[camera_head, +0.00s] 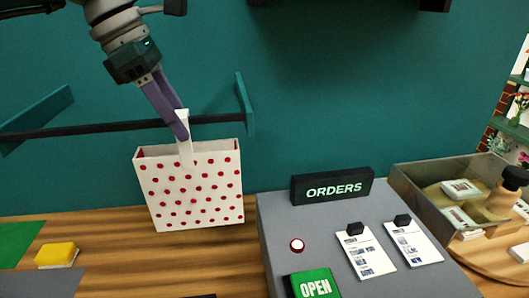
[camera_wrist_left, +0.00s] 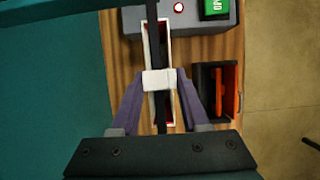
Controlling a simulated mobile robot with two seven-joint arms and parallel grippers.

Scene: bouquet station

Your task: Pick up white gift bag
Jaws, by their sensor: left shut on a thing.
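The white gift bag (camera_head: 192,190) has red dots and stands upright in the head view, at or just above the wooden counter; I cannot tell if its base touches. My left gripper (camera_head: 183,135) comes from above and is shut on the bag's white handle. In the left wrist view the fingers (camera_wrist_left: 160,100) close on both sides of the white handle (camera_wrist_left: 158,80), and the narrow open top of the bag (camera_wrist_left: 163,38) lies below. A dark rail crosses over the bag's opening there. My right gripper is not in view.
A dark rail (camera_head: 100,127) with teal brackets runs along the wall behind the bag. A grey order panel (camera_head: 310,225) stands close on the right, with an ORDERS sign (camera_head: 333,186). A yellow block (camera_head: 57,253) lies left. A clear bin (camera_head: 425,180) is far right.

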